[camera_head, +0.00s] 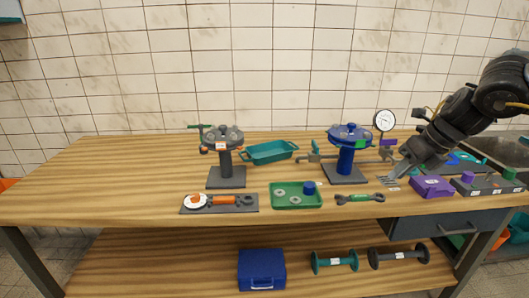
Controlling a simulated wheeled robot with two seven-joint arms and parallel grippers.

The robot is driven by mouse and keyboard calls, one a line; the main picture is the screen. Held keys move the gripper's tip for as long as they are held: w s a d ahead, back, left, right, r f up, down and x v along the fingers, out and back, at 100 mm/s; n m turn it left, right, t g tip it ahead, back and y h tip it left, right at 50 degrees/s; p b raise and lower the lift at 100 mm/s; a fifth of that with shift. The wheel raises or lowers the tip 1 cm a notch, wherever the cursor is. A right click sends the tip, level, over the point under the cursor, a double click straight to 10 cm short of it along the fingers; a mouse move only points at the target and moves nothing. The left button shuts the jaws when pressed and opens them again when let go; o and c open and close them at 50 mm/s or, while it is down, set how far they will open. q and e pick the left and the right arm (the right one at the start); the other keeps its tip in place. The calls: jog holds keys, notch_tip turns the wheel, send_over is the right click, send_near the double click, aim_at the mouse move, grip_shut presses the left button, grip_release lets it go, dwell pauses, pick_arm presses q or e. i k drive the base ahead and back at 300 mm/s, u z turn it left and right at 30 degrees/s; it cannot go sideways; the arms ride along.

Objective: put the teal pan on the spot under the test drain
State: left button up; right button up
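The teal pan (269,152) is a shallow rectangular tray. It lies toward the back of the wooden table, between the grey wheel stand and the blue wheel stand, with no gripper touching it. A horizontal pipe (312,158) with a teal handle (316,147) runs just right of the pan and behind the blue stand; I cannot tell for sure which part is the test drain, nor see a marked spot under it. My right gripper (388,181) is low over the table, right of the blue stand and well apart from the pan. Whether its fingers are parted is unclear. My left gripper is out of view.
A grey wheel stand (226,178) and a blue wheel stand (347,161) rise from the table. A green tray (296,204), a wrench (360,199), a grey tool board (240,206) and a purple block (432,187) lie in front. The table's left part is clear.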

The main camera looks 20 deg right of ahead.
aim_at(283, 172)
jog(key=i, duration=1.7)
